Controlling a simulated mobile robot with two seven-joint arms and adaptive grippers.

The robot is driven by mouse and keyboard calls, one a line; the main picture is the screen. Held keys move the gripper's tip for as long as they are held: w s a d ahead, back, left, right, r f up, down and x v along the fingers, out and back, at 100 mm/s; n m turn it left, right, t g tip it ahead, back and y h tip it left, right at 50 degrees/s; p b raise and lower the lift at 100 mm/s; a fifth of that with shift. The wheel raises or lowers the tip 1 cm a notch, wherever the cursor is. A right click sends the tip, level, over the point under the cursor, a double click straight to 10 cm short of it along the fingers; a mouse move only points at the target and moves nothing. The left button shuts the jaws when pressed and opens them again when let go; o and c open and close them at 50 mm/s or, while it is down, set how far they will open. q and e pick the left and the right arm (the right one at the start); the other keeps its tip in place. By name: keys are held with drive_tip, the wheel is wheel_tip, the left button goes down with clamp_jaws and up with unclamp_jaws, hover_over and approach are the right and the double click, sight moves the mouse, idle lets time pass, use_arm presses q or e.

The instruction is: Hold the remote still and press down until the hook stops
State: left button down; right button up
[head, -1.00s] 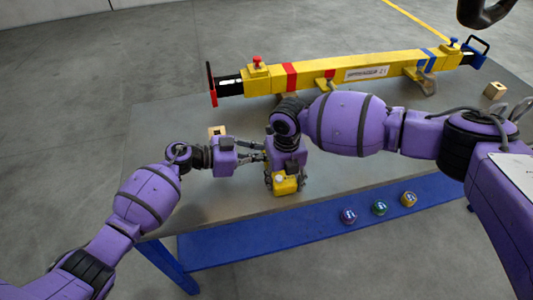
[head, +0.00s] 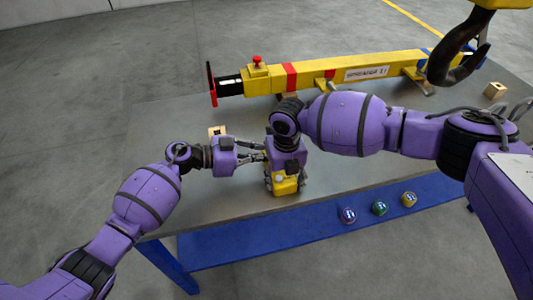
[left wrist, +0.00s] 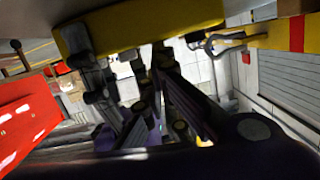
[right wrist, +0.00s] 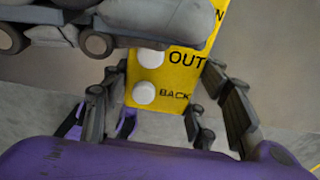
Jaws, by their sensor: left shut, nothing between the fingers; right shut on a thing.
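The yellow remote (head: 286,186) is upright above the table's front part, held by my right gripper (head: 283,178). In the right wrist view the fingers are on both sides of its yellow face (right wrist: 180,72), where white buttons marked OUT and BACK show. My left gripper (head: 262,151) is shut and empty, its fingertips at the remote's upper part. In the right wrist view it covers the upper buttons, so I cannot tell which button it touches. The remote also shows in the left wrist view (left wrist: 190,17). The dark hook (head: 460,62) hangs at the upper right, in front of the beam's right end.
A yellow beam (head: 348,76) with red bands lies on supports across the back of the grey table (head: 225,205). Small wooden blocks (head: 495,90) lie on the table. Several coloured round pieces (head: 379,207) rest on the blue front shelf (head: 240,250).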

use_arm(q)
drive_tip(key=shift+s+f, duration=0.25)
drive_tip(key=shift+f, duration=0.4)
use_arm(e)
drive_tip(key=shift+a+r, duration=0.15)
drive_tip(key=shift+a, duration=0.05)
use_arm(q)
drive_tip(key=v, duration=0.4)
drive_tip(key=r+v, duration=0.1)
drive_tip(key=v, duration=0.2)
drive_tip(key=shift+w, duration=0.2)
use_arm(e)
drive_tip(key=shift+w+d, duration=0.1)
drive_tip(key=shift+d+f, duration=0.1)
drive_tip(key=shift+f, duration=0.1)
use_arm(q)
drive_tip(key=shift+s+a+r, duration=0.15)
drive_tip(key=shift+a+r, duration=0.05)
drive_tip(key=shift+a, duration=0.25)
use_arm(e)
drive_tip(key=shift+s+f, duration=0.1)
drive_tip(key=shift+s, duration=0.1)
drive_tip(key=o, duration=1.5)
drive_tip(key=shift+o, duration=0.4)
drive_tip(key=shift+w, duration=0.1)
